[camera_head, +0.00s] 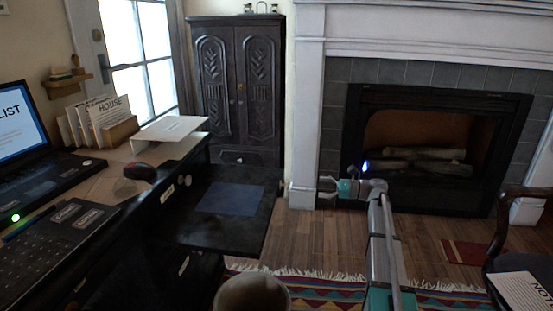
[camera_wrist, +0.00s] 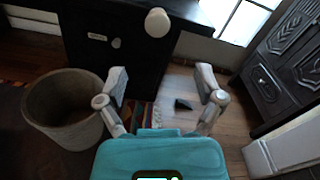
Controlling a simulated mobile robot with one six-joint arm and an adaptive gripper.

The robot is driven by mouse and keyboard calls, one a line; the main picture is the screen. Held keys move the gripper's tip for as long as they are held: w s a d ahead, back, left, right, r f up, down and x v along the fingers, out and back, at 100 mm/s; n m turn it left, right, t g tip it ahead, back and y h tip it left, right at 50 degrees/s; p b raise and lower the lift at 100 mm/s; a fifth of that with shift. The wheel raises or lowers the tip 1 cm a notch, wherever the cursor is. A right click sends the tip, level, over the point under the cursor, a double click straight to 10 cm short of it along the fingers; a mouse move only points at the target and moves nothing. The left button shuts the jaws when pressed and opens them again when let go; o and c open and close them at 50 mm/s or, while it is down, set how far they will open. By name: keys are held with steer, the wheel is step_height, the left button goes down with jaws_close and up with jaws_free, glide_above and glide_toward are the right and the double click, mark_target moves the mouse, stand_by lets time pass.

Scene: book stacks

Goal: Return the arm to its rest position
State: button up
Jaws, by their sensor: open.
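My gripper (camera_head: 306,187) is at the end of my raised arm in the head view, pointing left toward the dark desk's pulled-out side. In the wrist view my gripper (camera_wrist: 160,75) has its two fingers spread wide, with nothing between them. The arm is extended in front of the fireplace, over the floor. The gripper appears apart from the furniture, though the exact gap to the desk is hard to judge.
The desk (camera_head: 230,237) stands left, holding a laptop (camera_head: 22,125) and upright books (camera_head: 107,120). A dark cabinet (camera_head: 240,85) and fireplace (camera_head: 435,150) are behind. A chair (camera_head: 500,262) bears a book (camera_head: 525,291). A waste basket (camera_wrist: 68,112) stands left in the wrist view.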

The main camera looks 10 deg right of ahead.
steer(key=s+a+f+n+g+h+p, duration=0.25)
steer(key=s+a+f+n, duration=0.2)
steer(key=a, duration=0.25)
steer(key=s+a+f+n+g+h+p, duration=0.1)
steer(key=s+a+f+n+g+h, duration=0.2)
steer(key=s+a, duration=0.35)
steer(key=s+a+f+n+h+p, duration=0.2)
steer(key=s+n+h, duration=0.3)
steer(key=s, duration=0.2)
steer(key=s+a+f+n+h+p, duration=0.1)
steer(key=s+n+h+p, duration=0.1)
steer(key=s+n+h, duration=0.4)
step_height(320, 180, up, 38)
steer(key=s+p, duration=0.3)
steer(key=p, duration=3.6)
steer(key=shift+r+g, duration=0.2)
steer(key=shift+g, duration=0.15)
steer(key=shift+d+h, duration=0.1)
steer(key=shift+h, duration=0.15)
steer(key=c, duration=0.4)
